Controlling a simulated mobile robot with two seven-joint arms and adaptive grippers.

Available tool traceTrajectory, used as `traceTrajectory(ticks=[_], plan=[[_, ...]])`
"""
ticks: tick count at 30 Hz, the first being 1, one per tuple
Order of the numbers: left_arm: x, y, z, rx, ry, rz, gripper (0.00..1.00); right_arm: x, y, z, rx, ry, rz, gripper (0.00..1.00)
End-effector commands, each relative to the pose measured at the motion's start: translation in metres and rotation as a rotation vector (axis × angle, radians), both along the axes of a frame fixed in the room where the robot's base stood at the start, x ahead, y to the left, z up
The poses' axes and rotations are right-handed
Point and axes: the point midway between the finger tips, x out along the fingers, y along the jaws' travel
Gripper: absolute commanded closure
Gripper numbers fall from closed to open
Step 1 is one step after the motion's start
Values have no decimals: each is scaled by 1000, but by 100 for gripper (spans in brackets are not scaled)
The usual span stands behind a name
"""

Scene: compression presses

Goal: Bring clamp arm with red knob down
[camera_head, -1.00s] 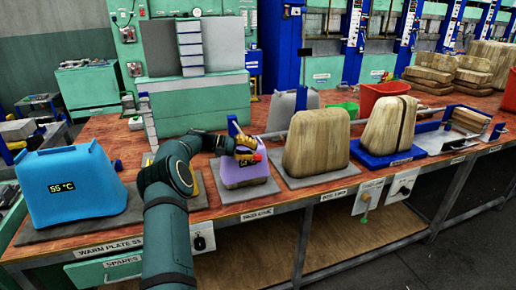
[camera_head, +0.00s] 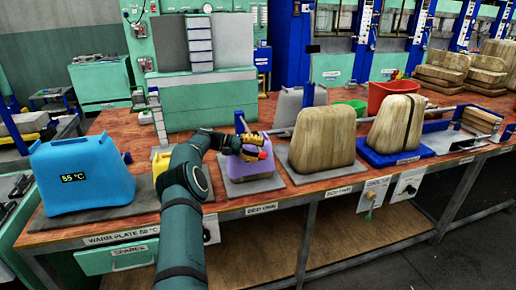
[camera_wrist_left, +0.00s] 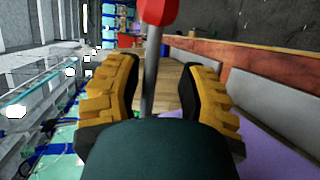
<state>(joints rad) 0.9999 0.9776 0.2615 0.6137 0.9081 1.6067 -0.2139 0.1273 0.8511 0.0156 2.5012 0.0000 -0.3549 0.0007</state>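The red knob (camera_wrist_left: 157,12) is at the top of the left wrist view, on the end of a grey rod (camera_wrist_left: 151,65), the clamp arm. The rod runs down between the yellow-and-black fingers of my left gripper (camera_wrist_left: 155,90). The fingers are spread on either side of it with gaps, so the gripper is open. In the head view my left gripper (camera_head: 252,144) is just above the purple block (camera_head: 250,180), with a bit of the red knob (camera_head: 262,155) showing at its fingers. The rest of the clamp arm is largely hidden there. My right gripper is out of view.
A blue post (camera_head: 240,122) stands behind the purple block. A wooden-looking block (camera_head: 322,140) stands close on the right, with another (camera_head: 396,125) on a blue base beyond it. A blue container (camera_head: 75,178) is at the left. A red bin (camera_head: 392,92) is at the back.

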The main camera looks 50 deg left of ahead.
Motion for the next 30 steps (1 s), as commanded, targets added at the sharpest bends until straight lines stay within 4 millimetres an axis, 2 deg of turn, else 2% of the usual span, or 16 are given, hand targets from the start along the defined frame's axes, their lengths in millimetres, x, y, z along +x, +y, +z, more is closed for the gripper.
traceTrajectory(ticks=[11, 14, 24, 30], plan=[[0, 1, 10, 4, -8, 2, 59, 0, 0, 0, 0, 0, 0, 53], [0, 1, 22, 5, -10, 1, 59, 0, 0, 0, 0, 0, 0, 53], [0, 0, 83, 5, -11, 1, 59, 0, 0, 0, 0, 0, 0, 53], [0, 0, 102, 3, -9, 0, 59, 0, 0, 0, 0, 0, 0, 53]])
